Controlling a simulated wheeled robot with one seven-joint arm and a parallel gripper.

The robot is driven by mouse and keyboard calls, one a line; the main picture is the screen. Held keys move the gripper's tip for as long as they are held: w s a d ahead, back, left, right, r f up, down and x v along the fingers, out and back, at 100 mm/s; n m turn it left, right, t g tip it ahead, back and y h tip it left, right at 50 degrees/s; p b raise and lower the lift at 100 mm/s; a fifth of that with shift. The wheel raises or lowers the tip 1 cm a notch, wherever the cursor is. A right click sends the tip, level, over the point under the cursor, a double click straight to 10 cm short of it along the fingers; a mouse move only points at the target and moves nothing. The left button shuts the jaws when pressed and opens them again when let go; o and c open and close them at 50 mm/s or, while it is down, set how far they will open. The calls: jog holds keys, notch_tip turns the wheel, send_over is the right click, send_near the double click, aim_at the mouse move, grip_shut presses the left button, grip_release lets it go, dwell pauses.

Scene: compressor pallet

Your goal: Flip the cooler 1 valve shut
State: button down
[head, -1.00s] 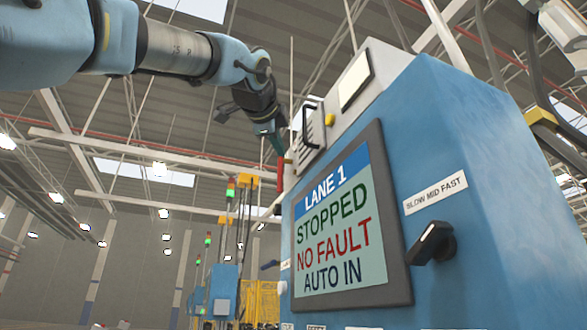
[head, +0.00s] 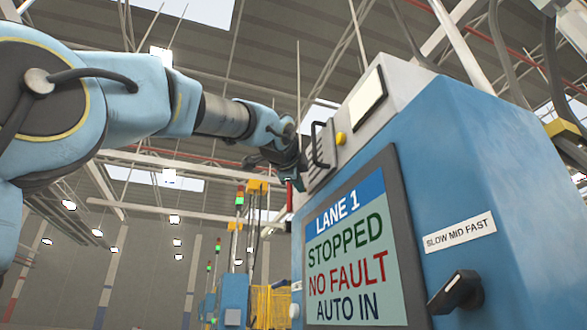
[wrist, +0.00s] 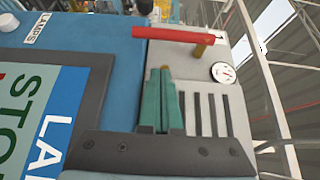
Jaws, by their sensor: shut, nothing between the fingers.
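A red valve lever (wrist: 178,34) lies across the top of the wrist view, on a short brass-coloured stem (wrist: 199,50) at the grey panel of the cabinet. In the head view my gripper (head: 298,184) is by the cabinet's left edge, close to a small red piece (head: 289,200) that seems to be the lever, seen nearly edge-on.
The blue cabinet (head: 490,170) carries a screen (head: 345,250) reading stopped, no fault. A black handle (head: 321,145) juts out near my gripper, and a black selector knob (head: 456,293) is at lower right. A round gauge (wrist: 223,72) sits right of the lever.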

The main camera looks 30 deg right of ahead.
aim_at(290, 192)
jog(key=shift+w+a+p, duration=0.1)
jog(key=shift+w+p, duration=1)
jog(key=shift+w, duration=0.95)
jog(key=shift+f+b, duration=0.2)
jog(key=shift+b, duration=0.2)
jog(key=shift+f+b, duration=0.1)
jog(key=shift+b, duration=0.2)
jog(key=shift+w+t+h, duration=0.15)
jog(key=shift+t+h, duration=0.15)
jog(key=shift+m+b, duration=0.3)
